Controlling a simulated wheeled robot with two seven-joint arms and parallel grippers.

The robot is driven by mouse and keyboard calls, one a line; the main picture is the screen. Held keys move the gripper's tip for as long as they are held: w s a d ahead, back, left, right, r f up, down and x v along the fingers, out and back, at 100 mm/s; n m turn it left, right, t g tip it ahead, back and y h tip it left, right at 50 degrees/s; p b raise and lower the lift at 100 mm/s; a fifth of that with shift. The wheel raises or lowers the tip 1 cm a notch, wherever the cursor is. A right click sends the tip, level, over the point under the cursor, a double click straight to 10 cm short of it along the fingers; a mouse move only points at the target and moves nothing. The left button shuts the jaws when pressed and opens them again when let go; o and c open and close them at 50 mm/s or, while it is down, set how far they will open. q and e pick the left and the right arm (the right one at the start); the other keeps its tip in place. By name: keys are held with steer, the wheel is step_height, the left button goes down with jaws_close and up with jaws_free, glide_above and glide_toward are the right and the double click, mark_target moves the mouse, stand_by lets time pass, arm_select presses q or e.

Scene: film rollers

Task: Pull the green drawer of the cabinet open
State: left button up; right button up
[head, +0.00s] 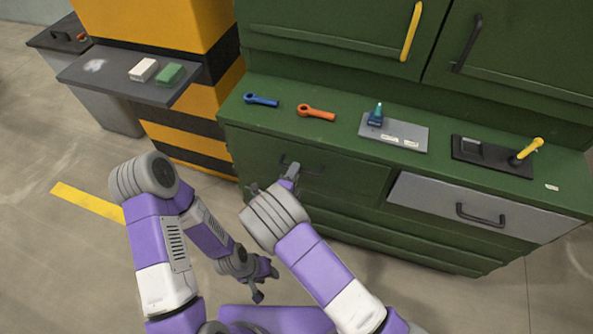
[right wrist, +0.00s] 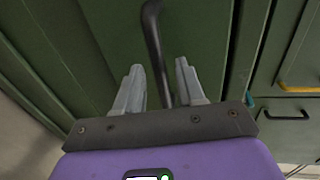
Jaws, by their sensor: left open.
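The green drawer (head: 350,178) is the left one under the cabinet's top, and its front looks shut. Its black handle (head: 317,172) is partly hidden by my right gripper (head: 291,172). In the right wrist view, my right gripper (right wrist: 158,82) is open, with one finger on each side of the dark handle (right wrist: 155,40). The fingers stand apart from the bar, and I cannot tell whether either one touches it. My left gripper (head: 264,284) is open and empty, low in front of the cabinet.
A grey drawer (head: 430,197) with a black handle is at the right. On the cabinet top lie a blue wrench (head: 261,100), an orange wrench (head: 316,112), a grey plate (head: 405,141) and a dark plate with a yellow lever (head: 526,151). A striped pillar stands left.

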steer(key=shift+b+x, duration=0.3)
steer(key=shift+x, duration=1.1)
jaws_close()
